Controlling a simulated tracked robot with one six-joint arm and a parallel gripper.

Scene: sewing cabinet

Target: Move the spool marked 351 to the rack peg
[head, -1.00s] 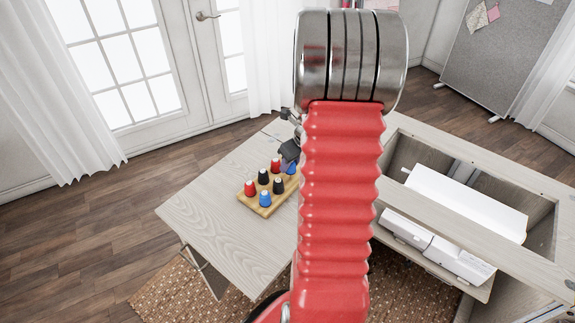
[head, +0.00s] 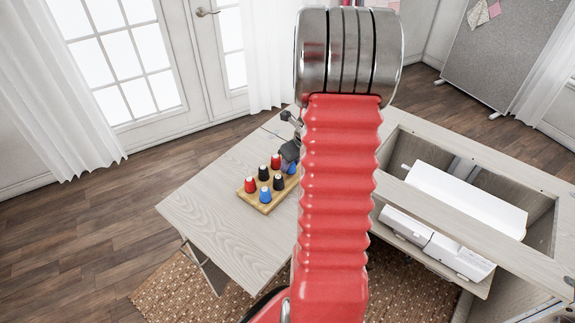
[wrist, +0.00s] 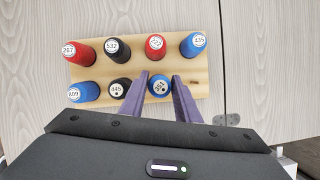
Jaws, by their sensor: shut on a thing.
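The spool rack (head: 262,205) is a pale wooden board on the table, holding several red, black and blue spools. In the wrist view the blue spool between my fingers (wrist: 160,88) stands in the near row, third from the left; its label seems to read 351 but is hard to be sure of. My gripper (wrist: 165,83) has one purple finger on each side of this spool and is shut on it. The spool is still over the board; I cannot tell whether it is lifted. In the head view my red arm hides much of the gripper and the board's right end.
Neighbours are a black spool marked 449 (wrist: 119,88), a blue spool (wrist: 84,92), and in the far row a red 267 (wrist: 78,53), a black 532 (wrist: 117,50), a red spool (wrist: 155,46) and a blue 435 (wrist: 193,44). The table (head: 220,240) is clear left of the board.

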